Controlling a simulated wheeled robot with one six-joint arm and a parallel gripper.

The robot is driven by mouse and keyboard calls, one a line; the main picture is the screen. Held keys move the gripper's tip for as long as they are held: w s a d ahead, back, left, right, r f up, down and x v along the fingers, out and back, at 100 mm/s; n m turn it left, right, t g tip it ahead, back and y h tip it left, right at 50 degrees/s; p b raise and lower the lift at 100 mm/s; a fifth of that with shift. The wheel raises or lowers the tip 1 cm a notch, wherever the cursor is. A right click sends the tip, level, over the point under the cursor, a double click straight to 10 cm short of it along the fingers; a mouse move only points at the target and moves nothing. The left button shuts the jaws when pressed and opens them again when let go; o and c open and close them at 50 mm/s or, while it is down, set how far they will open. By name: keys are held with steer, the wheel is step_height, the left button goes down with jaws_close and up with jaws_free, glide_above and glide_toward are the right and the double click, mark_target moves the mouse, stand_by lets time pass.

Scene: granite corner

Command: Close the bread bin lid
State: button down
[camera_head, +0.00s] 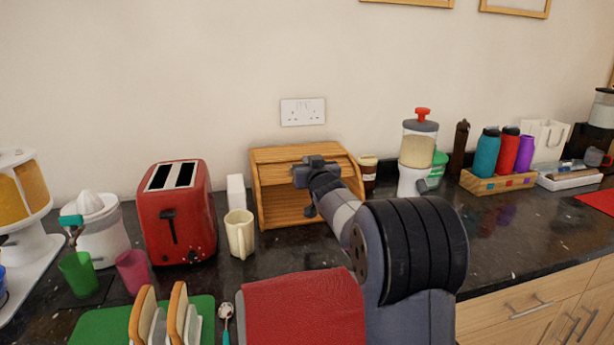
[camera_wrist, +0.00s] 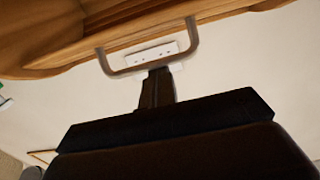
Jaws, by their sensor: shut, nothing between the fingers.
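The wooden bread bin (camera_head: 284,208) stands against the wall behind the counter's middle. Its slatted lid (camera_head: 285,155) appears rolled up over the top, with the front appearing open; my arm covers much of the right side. In the wrist view, the bin's wooden edge (camera_wrist: 60,58) spans the top, and a brown bar handle (camera_wrist: 124,71) sticks out from it. My gripper (camera_head: 305,172) is shut and empty in front of the bin's upper part. In the wrist view the gripper (camera_wrist: 156,76) is close to the handle's bar; I cannot tell whether they touch.
A cream mug (camera_head: 240,234) and a white box (camera_head: 236,192) stand close left of the bin, beside a red toaster (camera_head: 176,215). A brown cup (camera_head: 368,172) and a dispenser (camera_head: 417,150) stand to its right. A red cloth (camera_head: 305,308) lies in front.

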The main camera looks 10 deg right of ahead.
steer(key=s+f+t+b, duration=0.1)
steer(key=s+f+b, duration=0.3)
steer(key=b, duration=0.4)
steer(key=shift+s+f, duration=0.25)
steer(key=shift+s, duration=0.2)
steer(key=shift+r, duration=0.1)
stand_by(0.3)
